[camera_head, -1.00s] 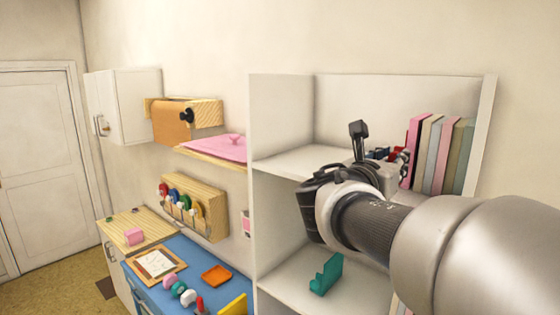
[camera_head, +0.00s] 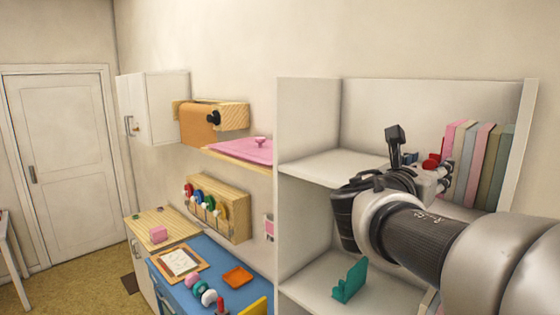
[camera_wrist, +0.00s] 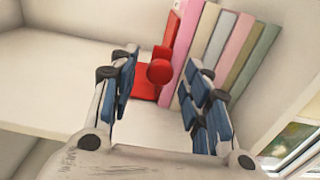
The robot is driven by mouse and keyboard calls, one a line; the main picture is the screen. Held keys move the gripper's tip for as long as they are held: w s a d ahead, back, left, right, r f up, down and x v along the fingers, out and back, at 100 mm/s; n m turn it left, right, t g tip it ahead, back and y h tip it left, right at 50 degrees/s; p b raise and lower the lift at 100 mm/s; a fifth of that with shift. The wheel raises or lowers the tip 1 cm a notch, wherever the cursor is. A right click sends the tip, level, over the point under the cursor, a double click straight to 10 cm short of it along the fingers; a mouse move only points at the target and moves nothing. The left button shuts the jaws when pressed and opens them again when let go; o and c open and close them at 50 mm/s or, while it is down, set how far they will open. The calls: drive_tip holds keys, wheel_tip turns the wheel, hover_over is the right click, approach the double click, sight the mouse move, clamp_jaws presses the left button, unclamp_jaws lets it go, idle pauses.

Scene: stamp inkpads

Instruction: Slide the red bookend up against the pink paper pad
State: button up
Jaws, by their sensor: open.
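The red bookend (camera_wrist: 143,89) is on the upper shelf in the wrist view, with a round knob facing me. It also shows in the head view (camera_head: 432,161), partly hidden by my gripper. The pink paper pad (camera_wrist: 186,38) stands upright at the left end of a row of pads, just right of the bookend; it also shows in the head view (camera_head: 454,148). I cannot tell whether bookend and pad touch. My gripper (camera_wrist: 160,72) is open, with its fingers on either side of the bookend's knob in the picture. I cannot tell whether they touch it.
Several more pads, one also pink (camera_wrist: 237,48), stand to the right. The shelf board (camera_wrist: 50,80) is clear to the left. A teal bookend (camera_head: 350,280) is on the lower shelf. A blue desk (camera_head: 200,262) with small items stands left of the shelf unit.

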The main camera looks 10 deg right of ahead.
drive_tip(key=v, duration=1.2)
drive_tip(key=s+d+f+m+g+y+b, duration=0.1)
drive_tip(key=s+f+m+g+y+b, duration=0.3)
drive_tip(key=f, duration=0.9)
drive_tip(key=s+d+f+m+g+y+b, duration=0.1)
drive_tip(key=s+f+m+b, duration=0.5)
drive_tip(key=f, duration=0.7)
drive_tip(key=s+a+f+m+y+b, duration=0.4)
drive_tip(key=a+f+m, duration=0.2)
drive_tip(key=f, duration=0.4)
drive_tip(key=s+a+f+m+g+y+b, duration=0.1)
drive_tip(key=s+a+f+m+y+b, duration=0.3)
drive_tip(key=f+m, duration=0.5)
drive_tip(key=a+f+y+b, duration=0.1)
drive_tip(key=a, duration=0.1)
drive_tip(key=shift+a+f+m, duration=0.3)
drive_tip(key=shift+a+f, duration=0.05)
drive_tip(key=shift+a, duration=0.05)
drive_tip(key=shift+s, duration=0.15)
